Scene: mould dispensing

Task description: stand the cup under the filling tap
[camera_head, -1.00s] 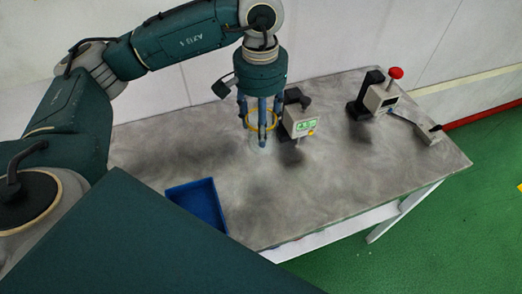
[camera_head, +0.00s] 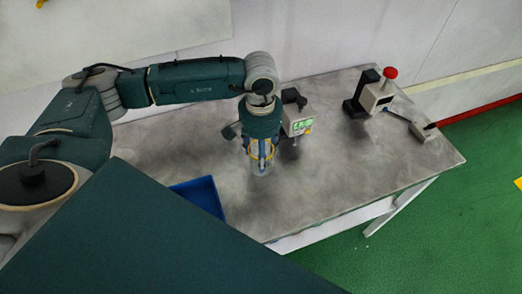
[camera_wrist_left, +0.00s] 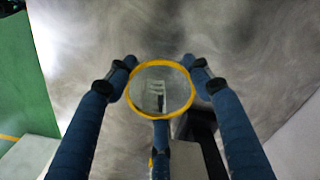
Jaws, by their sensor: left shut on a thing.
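The clear cup with a yellow rim (camera_head: 260,168) is in my left gripper (camera_head: 260,152), over the left-middle part of the table. In the wrist view, the cup (camera_wrist_left: 157,82) is seen from above, between the blue fingers of the left gripper (camera_wrist_left: 160,68). I cannot tell whether its base touches the table. A small grey dispenser with a green display (camera_head: 298,122) and a dark top stands just behind and right of the cup. Its outlet is hard to make out; the cup is beside it, on its near left side. My right gripper is not in view.
A second device with a red knob (camera_head: 378,92) and a low arm stands at the table's back right. A blue tray (camera_head: 200,196) lies at the left front, partly hidden by my body. The grey table (camera_head: 350,165) is clear in the middle and right front.

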